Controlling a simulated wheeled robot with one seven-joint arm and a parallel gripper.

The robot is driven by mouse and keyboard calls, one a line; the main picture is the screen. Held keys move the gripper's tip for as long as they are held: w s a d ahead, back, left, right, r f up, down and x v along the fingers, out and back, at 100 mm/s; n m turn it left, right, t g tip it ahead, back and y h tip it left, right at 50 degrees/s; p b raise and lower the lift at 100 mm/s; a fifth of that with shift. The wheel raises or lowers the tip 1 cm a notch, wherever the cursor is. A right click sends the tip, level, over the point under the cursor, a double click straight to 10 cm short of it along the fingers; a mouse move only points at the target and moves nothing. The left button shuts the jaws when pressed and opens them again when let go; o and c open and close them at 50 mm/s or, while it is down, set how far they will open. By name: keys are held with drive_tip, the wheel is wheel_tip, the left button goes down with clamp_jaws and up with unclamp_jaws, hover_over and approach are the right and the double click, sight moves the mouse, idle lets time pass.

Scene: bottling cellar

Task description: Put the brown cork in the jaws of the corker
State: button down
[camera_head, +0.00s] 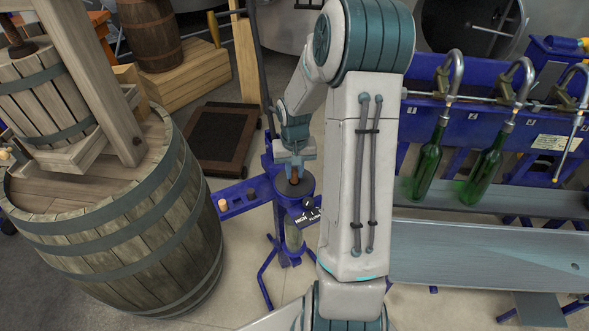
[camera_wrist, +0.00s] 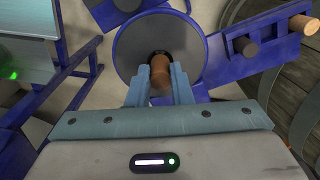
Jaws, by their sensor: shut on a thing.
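My gripper (camera_head: 296,168) is shut on the brown cork (camera_wrist: 160,72) and holds it between its fingertips. In the wrist view my gripper (camera_wrist: 160,82) and the cork are over the round grey top (camera_wrist: 130,52) of the corker. The cork's far end is at the dark opening in the middle of that top; how far in it sits, I cannot tell. In the head view the corker (camera_head: 308,204) is a blue stand with splayed legs, and the cork (camera_head: 295,178) shows small under my fingers. A green-tinted bottle (camera_head: 293,238) stands inside the corker below.
A large barrel (camera_head: 120,235) stands close on the left. A blue filling bench (camera_head: 440,130) with green bottles (camera_head: 428,165) stands on the right.

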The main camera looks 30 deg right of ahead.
drive_tip(key=shift+f+b, duration=0.55)
drive_tip(key=shift+f, duration=0.15)
drive_tip(key=c, duration=1.2)
unclamp_jaws()
drive_tip(key=shift+c, duration=0.2)
wheel_tip(320, 180, up, 14)
drive_tip(key=shift+f, duration=0.1)
